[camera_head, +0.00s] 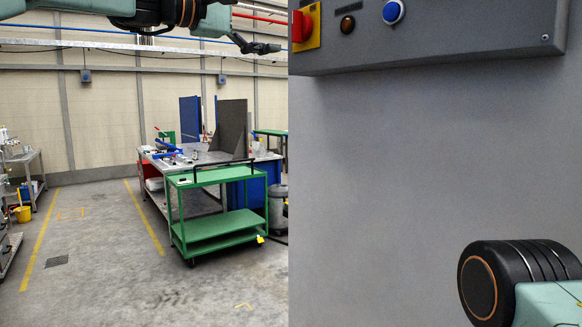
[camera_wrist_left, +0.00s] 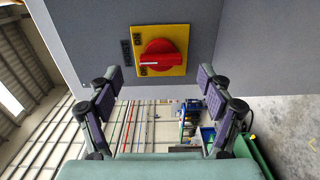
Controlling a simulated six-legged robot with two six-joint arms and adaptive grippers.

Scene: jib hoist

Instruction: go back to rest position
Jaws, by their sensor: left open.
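My left arm comes in along the top of the head view, and its gripper (camera_head: 262,47) is left of the grey control box (camera_head: 450,52). In the left wrist view the gripper (camera_wrist_left: 158,82) is open, its two fingers wide apart with nothing between them. The red rotary switch (camera_wrist_left: 160,57) on its yellow plate (camera_wrist_left: 178,70) is ahead of the fingers, apart from them. The switch also shows at the box's left end in the head view (camera_head: 301,26). A link of my right arm is at the lower right; my right gripper is out of view.
The box also carries a blue button (camera_head: 393,12) and a dark amber lamp (camera_head: 347,24). A large grey panel (camera_head: 400,170) fills the right half. A green cart (camera_head: 215,225) stands by a cluttered workbench (camera_head: 200,157). Open floor (camera_head: 100,250) lies to the left.

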